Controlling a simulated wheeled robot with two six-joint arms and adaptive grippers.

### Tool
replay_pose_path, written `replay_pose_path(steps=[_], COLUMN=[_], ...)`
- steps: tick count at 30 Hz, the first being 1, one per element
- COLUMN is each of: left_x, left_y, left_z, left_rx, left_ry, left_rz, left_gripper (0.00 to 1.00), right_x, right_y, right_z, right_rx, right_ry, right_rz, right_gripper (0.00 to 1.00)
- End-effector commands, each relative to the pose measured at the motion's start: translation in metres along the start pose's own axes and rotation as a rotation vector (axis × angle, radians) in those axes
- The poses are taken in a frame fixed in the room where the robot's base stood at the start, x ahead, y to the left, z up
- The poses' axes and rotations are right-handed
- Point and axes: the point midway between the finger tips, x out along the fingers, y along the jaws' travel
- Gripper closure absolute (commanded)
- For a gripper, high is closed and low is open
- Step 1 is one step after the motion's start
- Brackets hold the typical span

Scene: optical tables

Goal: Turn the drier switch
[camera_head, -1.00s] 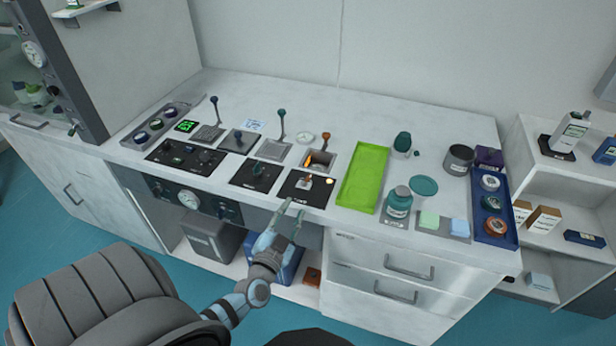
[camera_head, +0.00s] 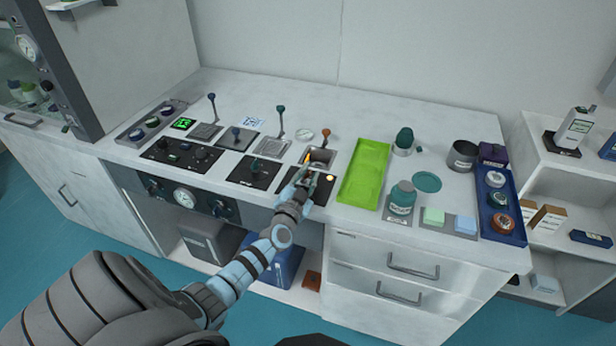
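A black panel (camera_head: 323,195) with a small glowing lamp (camera_head: 330,178) sits near the counter's front edge. My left gripper (camera_head: 305,177) is over this panel, and its fingers are at the panel's switch and mostly hide it. I cannot tell whether the fingers are closed on the switch or only around it. The panel's label is too small to read, so I cannot tell if this is the drier switch. Another black panel with a dark knob (camera_head: 255,170) lies just left of it. My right gripper is not in view.
A wider black panel with several knobs (camera_head: 181,153) is farther left. Upright levers (camera_head: 280,120) stand behind the panels. A green tray (camera_head: 362,172) lies close on the right, with a teal jar (camera_head: 402,197) beyond it. Drawers (camera_head: 395,265) are below the counter.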

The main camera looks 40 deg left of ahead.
Motion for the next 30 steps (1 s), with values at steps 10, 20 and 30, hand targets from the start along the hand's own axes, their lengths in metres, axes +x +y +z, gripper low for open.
replay_pose_path(steps=[10, 20, 30], left_x=[0.0, -0.001, -0.001], left_y=[0.0, -0.003, -0.013], left_z=[0.0, 0.0, 0.003], left_rx=[-0.002, -0.092, -0.357], left_ry=[0.0, -0.002, -0.002], left_rz=[0.0, 0.001, 0.001], left_gripper=[1.0, 1.0, 1.0], right_x=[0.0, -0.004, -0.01], right_y=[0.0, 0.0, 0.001], right_z=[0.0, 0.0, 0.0], right_rx=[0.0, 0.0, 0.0], right_ry=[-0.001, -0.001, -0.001], right_rz=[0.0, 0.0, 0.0], right_gripper=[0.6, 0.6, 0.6])
